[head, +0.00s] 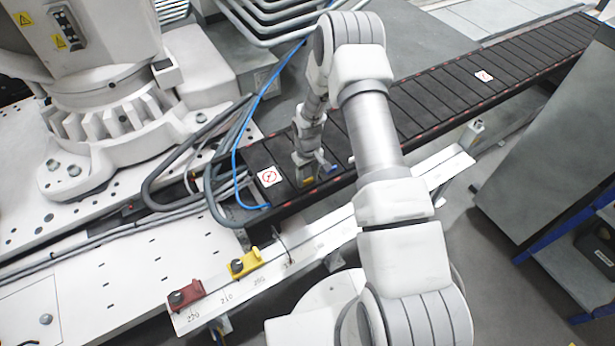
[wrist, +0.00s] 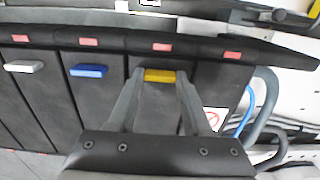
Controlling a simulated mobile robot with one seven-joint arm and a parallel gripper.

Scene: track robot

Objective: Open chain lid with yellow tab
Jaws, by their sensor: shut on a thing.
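The black cable chain (head: 440,98) runs from the middle to the upper right, its dark lids lying side by side. In the wrist view, the yellow tab (wrist: 160,76) sits on one dark chain lid (wrist: 155,112), between the fingertips of my gripper (wrist: 159,82). The fingers close on the tab's two ends. In the head view my gripper (head: 306,176) is low over the near end of the chain, and the yellow tab (head: 308,180) shows only as a small patch beside it. The lid looks flat with its neighbours.
A blue tab (wrist: 88,71) and a white tab (wrist: 24,67) sit on other lids to the left. A blue hose (head: 240,160) and grey cables (head: 165,175) curve beside the chain's end. Red (head: 185,295) and yellow blocks (head: 245,263) stand on the white rail.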

